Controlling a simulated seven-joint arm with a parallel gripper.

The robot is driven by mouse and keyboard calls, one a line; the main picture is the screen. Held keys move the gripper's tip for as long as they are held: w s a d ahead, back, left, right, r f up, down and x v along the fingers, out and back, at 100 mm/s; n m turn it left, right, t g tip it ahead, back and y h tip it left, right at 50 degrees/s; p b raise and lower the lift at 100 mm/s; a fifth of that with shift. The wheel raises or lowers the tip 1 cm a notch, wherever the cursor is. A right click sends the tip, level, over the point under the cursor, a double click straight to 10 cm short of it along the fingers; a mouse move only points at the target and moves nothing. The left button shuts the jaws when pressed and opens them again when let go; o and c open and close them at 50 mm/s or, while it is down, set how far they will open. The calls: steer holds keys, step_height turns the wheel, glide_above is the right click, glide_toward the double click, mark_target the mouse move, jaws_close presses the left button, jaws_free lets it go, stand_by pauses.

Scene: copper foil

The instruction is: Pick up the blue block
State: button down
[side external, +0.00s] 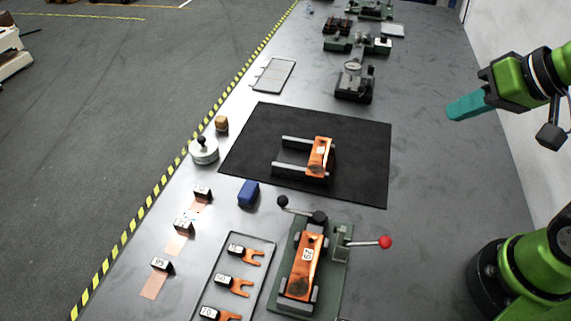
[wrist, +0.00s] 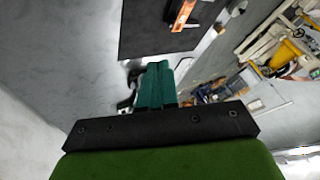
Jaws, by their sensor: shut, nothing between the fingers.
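The blue block (side external: 248,194) rests on the grey table in the side view, just in front of the black mat's lower left corner. It stands apart from the things around it. My gripper (side external: 452,108) is raised at the right side of the side view, far from the block, with its teal fingers together and empty. In the wrist view the teal fingers of my gripper (wrist: 156,75) are also together with nothing between them. I cannot make out the blue block in the wrist view.
A black mat (side external: 260,130) carries an orange-and-grey fixture (side external: 318,158). A green fixture with a red-knobbed lever (side external: 384,242) and a tray of orange forks (side external: 237,285) stand near the block. A round white weight (side external: 204,150) and a tan block (side external: 222,124) lie beyond it.

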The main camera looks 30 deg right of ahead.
steer(key=c, duration=1.8)
jaws_free()
steer(key=shift+c, duration=0.2)
steer(key=o, duration=1.2)
steer(key=shift+c, duration=0.2)
